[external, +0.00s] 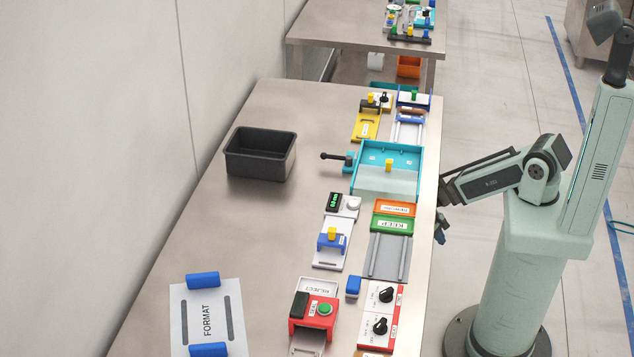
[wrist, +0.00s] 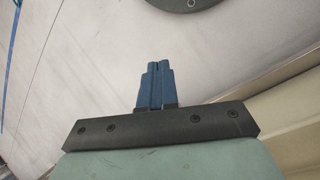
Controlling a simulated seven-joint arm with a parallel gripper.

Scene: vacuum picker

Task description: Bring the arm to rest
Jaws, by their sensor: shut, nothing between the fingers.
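My gripper (external: 440,236) hangs low beside the right edge of the metal table (external: 270,215) in the external view, pointing down, clear of the table top. In the wrist view its two blue fingers (wrist: 155,87) are together with nothing between them. Below them that view shows pale floor and part of a dark round base. My arm is folded, with the forearm sloping down from the elbow toward the table edge.
A black bin (external: 261,154) stands on the table's left half. A teal tray (external: 388,170), a red sealing unit (external: 314,312), a knob panel (external: 381,312) and a FORMAT plate (external: 207,320) are on the table. A second table (external: 330,25) stands behind. Open floor lies right.

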